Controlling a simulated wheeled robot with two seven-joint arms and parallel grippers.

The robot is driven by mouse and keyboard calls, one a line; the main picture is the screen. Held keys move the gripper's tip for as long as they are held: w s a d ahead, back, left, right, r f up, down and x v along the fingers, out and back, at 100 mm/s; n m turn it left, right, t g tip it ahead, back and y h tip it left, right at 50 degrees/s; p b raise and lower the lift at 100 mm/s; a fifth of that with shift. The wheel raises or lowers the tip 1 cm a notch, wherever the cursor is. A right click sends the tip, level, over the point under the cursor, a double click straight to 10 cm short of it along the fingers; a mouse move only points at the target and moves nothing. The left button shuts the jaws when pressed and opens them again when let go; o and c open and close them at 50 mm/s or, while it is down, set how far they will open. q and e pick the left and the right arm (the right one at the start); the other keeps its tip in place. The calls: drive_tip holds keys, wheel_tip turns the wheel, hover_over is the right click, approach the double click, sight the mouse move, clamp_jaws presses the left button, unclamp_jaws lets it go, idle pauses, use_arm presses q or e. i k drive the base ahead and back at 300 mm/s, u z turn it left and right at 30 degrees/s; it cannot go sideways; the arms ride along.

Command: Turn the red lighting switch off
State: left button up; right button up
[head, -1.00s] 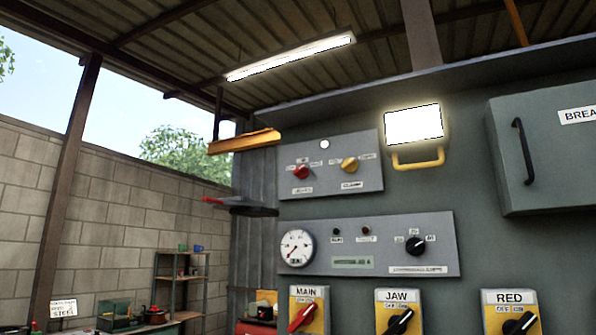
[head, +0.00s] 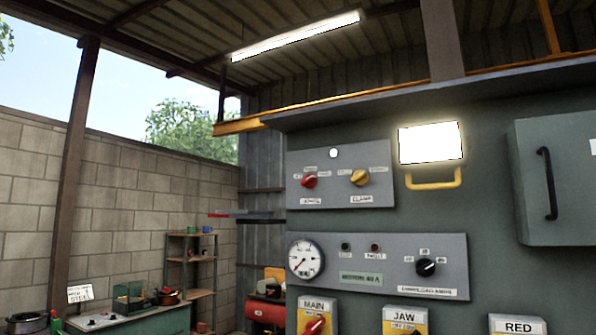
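The red lighting switch (head: 309,181) is a small red rotary knob on the left of the upper grey panel (head: 341,200). A yellow clamp knob (head: 359,178) sits to its right on the same panel. The knob's exact pointer direction is too small to read. A white indicator (head: 333,154) shows above and between the two knobs. The ceiling strip light (head: 297,36) and the square floodlight (head: 430,143) are both lit. Neither of my grippers is in view.
Below are a panel with a gauge (head: 305,259) and black knob (head: 426,267), then yellow MAIN (head: 318,318) and JAW (head: 405,320) switch boxes. A grey breaker box (head: 566,180) juts out at right. A bench (head: 135,322) and shelf stand at left.

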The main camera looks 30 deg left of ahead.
sight(310, 181)
drive_tip(key=u, duration=2.15)
drive_tip(key=i, duration=2.4)
drive_tip(key=z, duration=3)
drive_tip(key=i, duration=0.5)
